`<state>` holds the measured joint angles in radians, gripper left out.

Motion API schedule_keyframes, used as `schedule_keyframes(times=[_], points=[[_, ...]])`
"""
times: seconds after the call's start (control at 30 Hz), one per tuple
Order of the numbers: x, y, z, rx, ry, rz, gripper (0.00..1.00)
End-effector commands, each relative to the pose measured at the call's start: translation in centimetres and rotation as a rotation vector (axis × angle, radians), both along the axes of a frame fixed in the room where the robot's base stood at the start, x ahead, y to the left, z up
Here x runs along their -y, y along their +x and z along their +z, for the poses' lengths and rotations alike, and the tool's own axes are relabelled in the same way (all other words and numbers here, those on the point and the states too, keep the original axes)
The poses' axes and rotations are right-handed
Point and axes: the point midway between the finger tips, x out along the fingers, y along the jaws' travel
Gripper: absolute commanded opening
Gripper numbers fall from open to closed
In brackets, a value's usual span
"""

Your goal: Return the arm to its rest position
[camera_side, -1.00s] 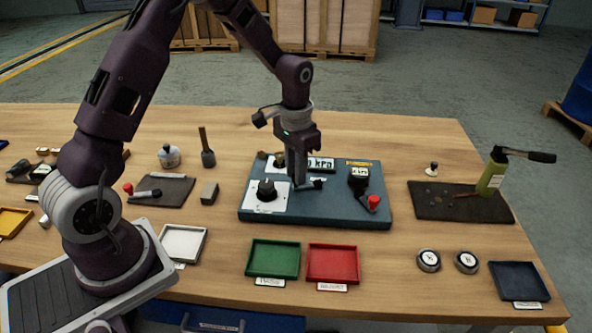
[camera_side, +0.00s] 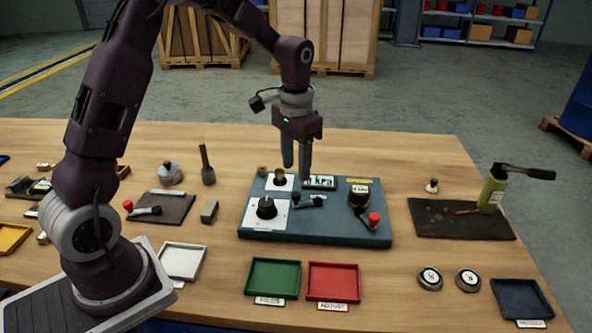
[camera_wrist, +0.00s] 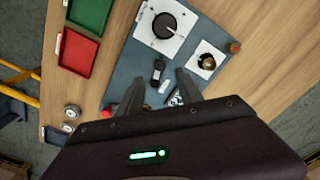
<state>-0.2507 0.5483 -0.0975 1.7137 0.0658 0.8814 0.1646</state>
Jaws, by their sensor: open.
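My gripper (camera_side: 297,165) is open and empty. It points straight down above the blue pumpset panel (camera_side: 340,228), near the small gauge display at the panel's back edge. In the wrist view, its two fingers (camera_wrist: 160,97) reach over the same panel (camera_wrist: 130,75) and cover part of its labels. The panel carries a black knob (camera_side: 266,207) on a white plate, a black lever (camera_side: 308,201) in the middle and a red-tipped lever (camera_side: 373,219) at the right. The knob also shows in the wrist view (camera_wrist: 165,26).
Green (camera_side: 273,279) and red (camera_side: 334,284) trays lie in front of the panel. A dark mat (camera_side: 450,221) with a green hand pump (camera_side: 491,190) is at the right. Two round gauges (camera_side: 430,279) sit near the front right. A white tray (camera_side: 182,261) stands by my base.

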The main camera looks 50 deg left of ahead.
Motion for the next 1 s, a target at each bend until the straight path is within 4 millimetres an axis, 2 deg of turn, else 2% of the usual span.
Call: schedule_keyframes(times=[0.17, 0.27, 0.3, 0.37, 0.4, 0.5, 0.6, 0.7, 0.83, 1.0], points=[[0.2, -0.3, 0.6, 0.009, 0.004, -0.001, 0.43], [1.3, -2.3, 4.5, 0.066, 0.022, -0.001, 0.43], [2.1, -4.0, 6.6, 0.101, 0.033, -0.002, 0.43], [3.3, -7.2, 9.7, 0.163, 0.045, 0.003, 0.43], [4.0, -9.5, 11.4, 0.204, 0.048, 0.006, 0.43], [5.6, -15.4, 14.0, 0.308, 0.044, 0.018, 0.43], [6.6, -20.4, 14.6, 0.394, 0.027, 0.026, 0.43], [7.2, -23.6, 14.2, 0.455, 0.005, 0.034, 0.43], [7.4, -25.4, 13.7, 0.488, -0.01, 0.038, 0.43], [7.5, -25.6, 13.6, 0.49, -0.011, 0.039, 0.43]])
